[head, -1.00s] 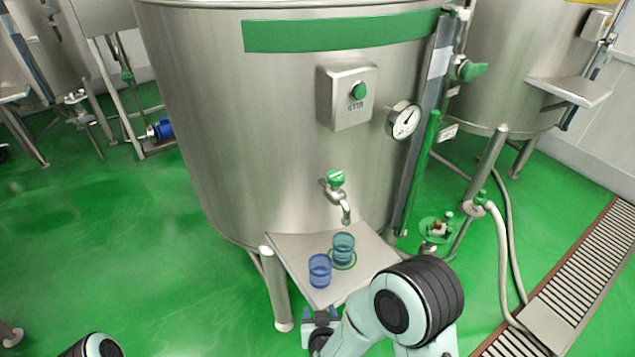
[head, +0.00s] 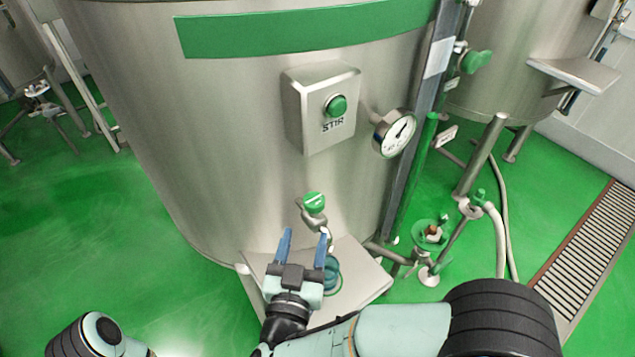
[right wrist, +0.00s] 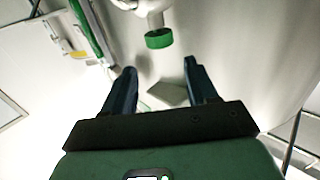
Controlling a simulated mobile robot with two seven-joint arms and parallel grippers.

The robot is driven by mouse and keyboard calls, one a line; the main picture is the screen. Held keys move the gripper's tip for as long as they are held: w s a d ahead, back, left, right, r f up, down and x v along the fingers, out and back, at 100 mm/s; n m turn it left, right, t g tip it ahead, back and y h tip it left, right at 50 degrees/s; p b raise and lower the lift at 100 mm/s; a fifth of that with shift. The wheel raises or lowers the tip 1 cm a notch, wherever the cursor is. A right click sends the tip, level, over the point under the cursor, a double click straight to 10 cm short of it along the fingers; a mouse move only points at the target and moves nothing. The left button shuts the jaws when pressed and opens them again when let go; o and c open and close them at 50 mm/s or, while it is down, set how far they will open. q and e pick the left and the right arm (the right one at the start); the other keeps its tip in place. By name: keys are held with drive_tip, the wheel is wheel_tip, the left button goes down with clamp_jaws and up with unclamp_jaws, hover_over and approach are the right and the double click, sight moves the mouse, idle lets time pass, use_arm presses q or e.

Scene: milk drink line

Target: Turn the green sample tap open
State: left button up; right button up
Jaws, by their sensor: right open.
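The green sample tap (head: 314,202) is a green knob on a steel spout on the front of the big steel tank, below the STIR box. In the right wrist view its green knob (right wrist: 158,39) is above and beyond the fingertips, apart from them. My right gripper (head: 303,238) is open and empty, its two blue fingers pointing up toward the tap from just below it. The open fingers also show in the right wrist view (right wrist: 160,68). Of my left arm only a link shows at the lower left; its gripper is out of view.
Under the tap is a steel shelf (head: 364,287) with a teal cup (head: 332,272), partly hidden by my right gripper. A STIR button box (head: 310,105) and a gauge (head: 395,133) are above. A green valve wheel (head: 428,236) and hoses are to the right.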

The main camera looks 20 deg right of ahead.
sight(316, 192)
use_arm(q)
drive_tip(key=shift+w+r+p, duration=0.3)
drive_tip(key=shift+r+p, duration=0.15)
drive_tip(key=shift+r, duration=0.1)
drive_tip(key=shift+w+r+p, duration=0.25)
drive_tip(key=shift+r+p, duration=0.2)
drive_tip(key=shift+r, duration=0.1)
use_arm(e)
drive_tip(key=x, duration=1.2)
drive_tip(key=shift+w+d, duration=0.15)
drive_tip(key=shift+w, duration=0.15)
drive_tip(key=shift+f, duration=0.1)
drive_tip(key=c, duration=0.7)
